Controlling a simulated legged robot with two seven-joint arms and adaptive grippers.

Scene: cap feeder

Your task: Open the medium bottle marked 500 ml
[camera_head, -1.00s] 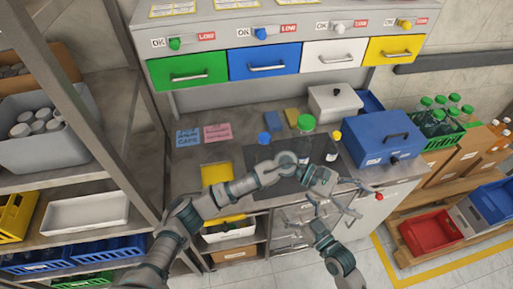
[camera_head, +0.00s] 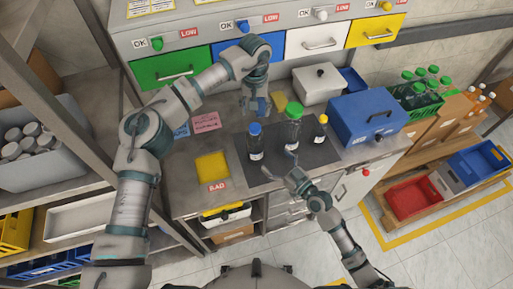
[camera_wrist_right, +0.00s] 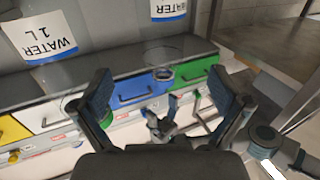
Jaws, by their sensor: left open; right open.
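In the head view, a blue-capped bottle (camera_head: 255,143), a taller green-capped bottle (camera_head: 292,130) and a smaller yellow-capped bottle (camera_head: 319,134) stand upright on a dark mat (camera_head: 269,174). By size the blue-capped one looks medium; its marking is too small to read. My left gripper (camera_head: 257,108) is open, pointing down just behind the blue cap, apart from it. It also shows in the right wrist view (camera_wrist_right: 163,122). My right gripper (camera_head: 287,164) is open and low, in front of the green-capped bottle. Its spread fingers (camera_wrist_right: 163,105) show nothing held between them.
A blue box (camera_head: 365,122) and a white lidded box (camera_head: 318,84) stand to the right and behind. Coloured drawers (camera_head: 313,42) line the back. A yellow sponge (camera_head: 280,102) lies behind the bottles. A yellow pad (camera_head: 212,168) lies left of the mat.

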